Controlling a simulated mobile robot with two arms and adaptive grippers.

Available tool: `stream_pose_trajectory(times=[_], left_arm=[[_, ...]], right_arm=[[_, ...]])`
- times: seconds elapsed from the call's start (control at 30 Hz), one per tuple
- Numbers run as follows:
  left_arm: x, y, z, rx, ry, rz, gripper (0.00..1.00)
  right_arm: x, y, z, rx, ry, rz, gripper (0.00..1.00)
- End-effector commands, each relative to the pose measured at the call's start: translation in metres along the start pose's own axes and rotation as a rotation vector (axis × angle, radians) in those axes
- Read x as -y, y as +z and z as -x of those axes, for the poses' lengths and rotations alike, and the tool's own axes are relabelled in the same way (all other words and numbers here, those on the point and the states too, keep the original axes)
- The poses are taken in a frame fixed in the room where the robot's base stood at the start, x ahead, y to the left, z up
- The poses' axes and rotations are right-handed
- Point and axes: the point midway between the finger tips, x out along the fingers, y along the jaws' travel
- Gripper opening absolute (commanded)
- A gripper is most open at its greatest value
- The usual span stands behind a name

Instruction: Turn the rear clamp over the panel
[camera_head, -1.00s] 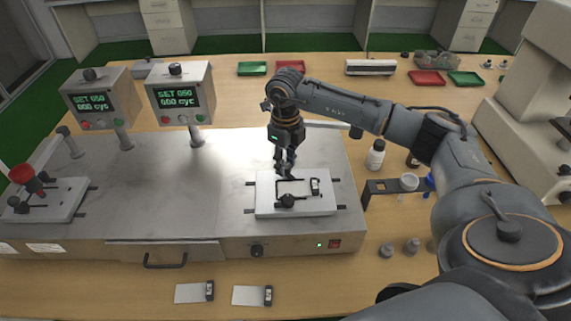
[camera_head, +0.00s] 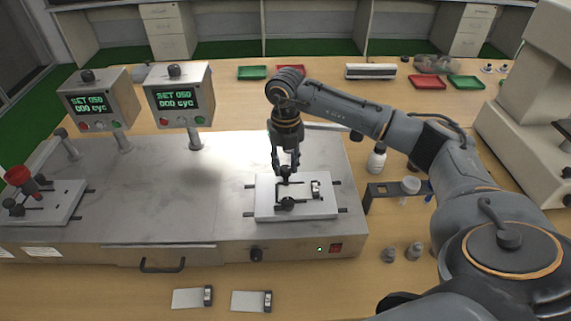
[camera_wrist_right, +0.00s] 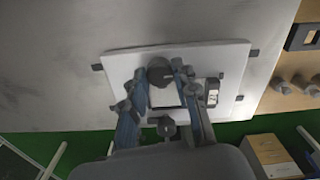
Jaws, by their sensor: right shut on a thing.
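The panel (camera_head: 299,188) lies on the white fixture plate (camera_head: 265,207) on the right part of the steel bench; its dark end piece is at the right, also seen in the wrist view (camera_wrist_right: 212,90). The rear clamp's dark round knob (camera_wrist_right: 160,71) is at the panel's far edge. My right gripper (camera_head: 286,174) points down there, its fingers on either side of the knob and shut on it; the fingers hide part of the clamp. The front clamp knob (camera_head: 287,203) sits at the panel's near edge, clear of the fingers. My left gripper is out of view.
Two display boxes (camera_head: 180,95) on posts stand at the back left. A second fixture (camera_head: 62,200) with a red knob is at far left. A bracket (camera_head: 385,188) and bottles (camera_head: 377,160) stand right of the bench. Two loose panels (camera_head: 250,300) lie in front.

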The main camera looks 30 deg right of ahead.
Motion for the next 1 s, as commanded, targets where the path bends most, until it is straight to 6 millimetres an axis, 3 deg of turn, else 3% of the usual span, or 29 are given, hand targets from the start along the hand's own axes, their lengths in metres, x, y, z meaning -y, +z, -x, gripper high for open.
stream_pose_trajectory(times=[0.47,0.5,0.6,1.0], left_arm=[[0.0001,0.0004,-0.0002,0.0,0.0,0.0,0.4],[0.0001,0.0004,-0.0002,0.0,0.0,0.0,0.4],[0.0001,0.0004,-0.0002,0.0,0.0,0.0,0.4],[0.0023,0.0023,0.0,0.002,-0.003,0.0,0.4]], right_arm=[[0.0003,0.0004,0.0003,0.001,0.0,-0.017,0.0],[0.0003,0.0004,0.0003,0.001,0.0,-0.017,0.31],[0.0003,0.0004,0.0002,0.001,0.0,-0.016,0.52],[0.0,0.0008,0.0065,0.003,0.001,-0.015,0.52]])
